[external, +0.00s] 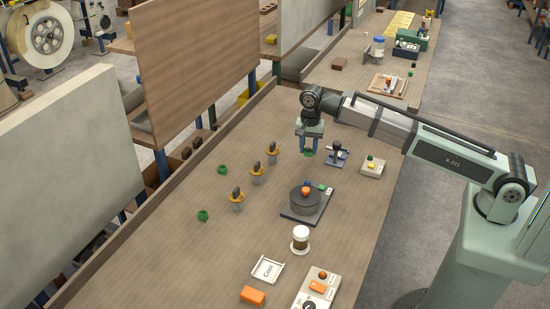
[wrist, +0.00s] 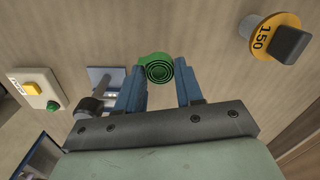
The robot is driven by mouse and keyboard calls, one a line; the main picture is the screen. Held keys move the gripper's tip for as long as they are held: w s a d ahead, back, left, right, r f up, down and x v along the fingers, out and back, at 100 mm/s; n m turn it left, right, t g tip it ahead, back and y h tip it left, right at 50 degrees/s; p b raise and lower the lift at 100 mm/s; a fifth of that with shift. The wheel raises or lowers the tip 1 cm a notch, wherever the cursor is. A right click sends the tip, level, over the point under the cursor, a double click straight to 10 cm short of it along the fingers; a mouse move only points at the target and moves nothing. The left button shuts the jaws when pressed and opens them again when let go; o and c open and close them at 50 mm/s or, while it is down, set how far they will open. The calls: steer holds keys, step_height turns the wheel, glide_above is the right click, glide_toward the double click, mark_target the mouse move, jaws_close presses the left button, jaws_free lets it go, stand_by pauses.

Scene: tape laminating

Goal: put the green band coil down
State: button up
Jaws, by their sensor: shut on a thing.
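The green band coil (external: 309,153) is a small spiral roll at the tips of my gripper (external: 309,148). In the wrist view the coil (wrist: 156,67) sits between the blue fingers of my gripper (wrist: 160,72), its spiral face toward the camera. The fingers are shut on it and point down at the table. I cannot tell whether the coil touches the tabletop. Two more green coils lie apart on the table in the external view, one (external: 223,169) left of the orange-collared posts and one (external: 203,215) farther toward the front.
A row of orange-collared posts (external: 256,170) stands left of my gripper. A stand with a dark handle (external: 337,155) and a button box (external: 372,166) are close on the right. A round dark device (external: 306,200) stands in front. The wooden table (external: 180,250) is clear at front left.

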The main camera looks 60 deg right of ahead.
steer(key=shift+r, duration=2.4)
steer(key=s+a+r+n, duration=0.1)
steer(key=a, duration=0.6)
steer(key=s+a+r+n, duration=0.1)
steer(key=a, duration=0.6)
steer(key=s+a+r+n, duration=0.1)
steer(key=s+a, duration=0.1)
steer(key=a, duration=0.5)
steer(key=shift+a+n, duration=0.2)
steer(key=shift+n, duration=0.2)
steer(key=n, duration=0.2)
glide_toward(301, 230)
steer(key=w+d+r, duration=0.1)
steer(key=w+d, duration=0.2)
steer(key=s+a+r, duration=0.2)
steer(key=s+a, duration=0.1)
steer(key=a, duration=0.1)
steer(key=shift+d+f+m, duration=0.15)
steer(key=shift+f+m, duration=0.9)
steer(key=shift+f, duration=0.5)
steer(key=shift+d+f+m, duration=0.2)
steer(key=shift+f+m, duration=0.9)
steer(key=shift+f, duration=0.5)
steer(key=shift+d+f+m, duration=0.15)
steer(key=shift+f+m, duration=0.9)
steer(key=shift+f, duration=0.5)
steer(key=shift+s+f, duration=0.1)
steer(key=shift+f, duration=0.05)
steer(key=o, duration=1)
